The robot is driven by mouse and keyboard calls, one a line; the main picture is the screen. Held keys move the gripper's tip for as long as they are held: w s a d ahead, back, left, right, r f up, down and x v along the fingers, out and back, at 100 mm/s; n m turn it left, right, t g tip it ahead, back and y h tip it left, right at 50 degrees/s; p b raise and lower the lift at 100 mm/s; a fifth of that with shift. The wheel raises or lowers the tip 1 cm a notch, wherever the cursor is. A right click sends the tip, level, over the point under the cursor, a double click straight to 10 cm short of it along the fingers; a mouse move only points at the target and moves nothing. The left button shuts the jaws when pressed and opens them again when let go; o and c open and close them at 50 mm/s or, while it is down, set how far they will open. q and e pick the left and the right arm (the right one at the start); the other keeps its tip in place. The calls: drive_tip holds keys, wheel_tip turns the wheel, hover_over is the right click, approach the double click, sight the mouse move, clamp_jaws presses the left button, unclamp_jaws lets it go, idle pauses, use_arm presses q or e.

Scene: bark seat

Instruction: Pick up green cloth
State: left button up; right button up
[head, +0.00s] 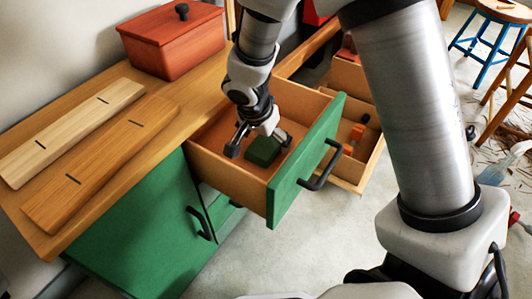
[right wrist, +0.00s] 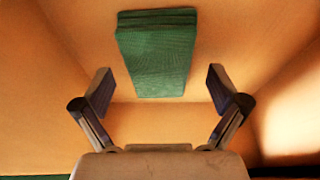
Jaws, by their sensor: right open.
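The green cloth (head: 263,150) lies folded on the floor of the open drawer (head: 220,176). In the right wrist view the cloth (right wrist: 157,55) is a folded green block lying ahead of the fingertips. My right gripper (head: 258,142) reaches down into the drawer over the cloth, its fingers spread. In the right wrist view the gripper (right wrist: 158,92) is open and empty, one finger on each side of the cloth's near end, with gaps to both. I cannot tell its exact height above the cloth. My left gripper is not in view.
The drawer's green front (head: 305,165) and wooden walls surround the gripper. A second open drawer (head: 352,165) with orange items stands behind. The wooden counter (head: 150,85) holds a red lidded box (head: 172,45) and two boards (head: 65,130).

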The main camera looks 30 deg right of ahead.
sight(266, 143)
drive_tip(key=shift+d+f, duration=0.1)
drive_tip(key=shift+f, duration=0.3)
drive_tip(key=shift+r, duration=0.2)
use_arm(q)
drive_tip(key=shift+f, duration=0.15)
use_arm(e)
drive_tip(key=c, duration=1.1)
drive_tip(key=shift+c, duration=0.2)
